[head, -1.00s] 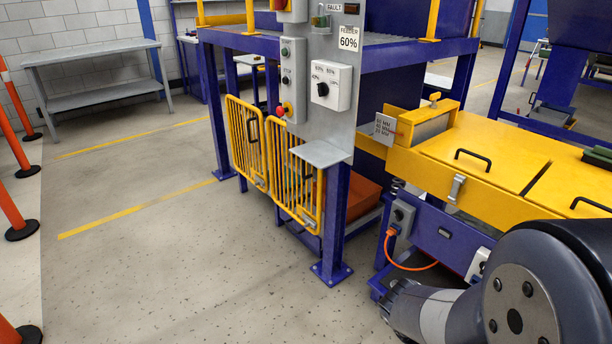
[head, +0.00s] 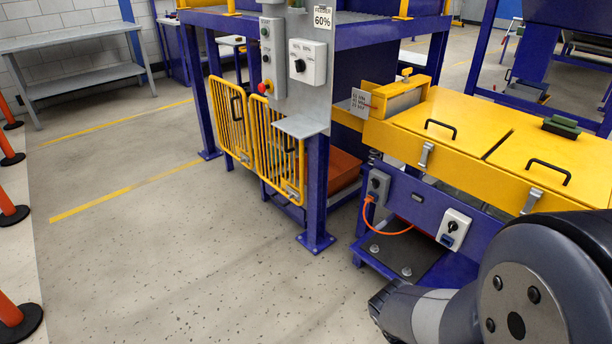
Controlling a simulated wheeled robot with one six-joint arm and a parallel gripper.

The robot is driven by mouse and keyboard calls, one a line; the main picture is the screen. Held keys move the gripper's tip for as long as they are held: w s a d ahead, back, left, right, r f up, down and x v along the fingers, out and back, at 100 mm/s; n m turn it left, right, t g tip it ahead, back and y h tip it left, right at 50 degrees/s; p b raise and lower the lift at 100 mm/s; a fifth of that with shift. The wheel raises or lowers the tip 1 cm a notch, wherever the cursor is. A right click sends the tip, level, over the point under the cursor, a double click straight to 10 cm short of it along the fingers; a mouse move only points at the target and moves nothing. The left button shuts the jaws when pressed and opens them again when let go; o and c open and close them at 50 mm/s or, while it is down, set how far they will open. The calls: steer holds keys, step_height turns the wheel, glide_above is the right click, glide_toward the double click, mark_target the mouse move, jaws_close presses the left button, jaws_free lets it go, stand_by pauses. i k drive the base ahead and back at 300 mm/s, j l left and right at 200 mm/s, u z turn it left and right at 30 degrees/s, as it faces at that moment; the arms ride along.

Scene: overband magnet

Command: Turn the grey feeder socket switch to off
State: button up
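A grey socket box (head: 378,186) with a dark round knob sits on the blue frame under the yellow feeder (head: 470,135). An orange cable (head: 372,222) comes from its lower part and loops right. The knob is too small to read its setting. A white box (head: 453,229) with a black knob and a blue part below is to its right on the same frame. My arm crosses the lower right, in front of and below these boxes. My gripper's fingers do not show.
A grey control panel (head: 308,100) with a white dial box (head: 307,62) and a red stop knob stands left of the feeder. Yellow gates (head: 278,150) hang beside a blue post (head: 317,190). A dark plate (head: 405,252) lies low under the boxes. Floor at left is open, with orange posts (head: 8,210).

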mark_target(375, 182)
steer(key=k+j+u, duration=0.1)
steer(key=k, duration=0.3)
steer(key=i+l, duration=0.2)
steer(key=i, duration=0.25)
steer(key=i+l, duration=0.25)
steer(key=i, duration=0.25)
steer(key=i+l, duration=0.2)
steer(key=i, duration=0.25)
steer(key=i+l, duration=0.25)
steer(key=i, duration=0.25)
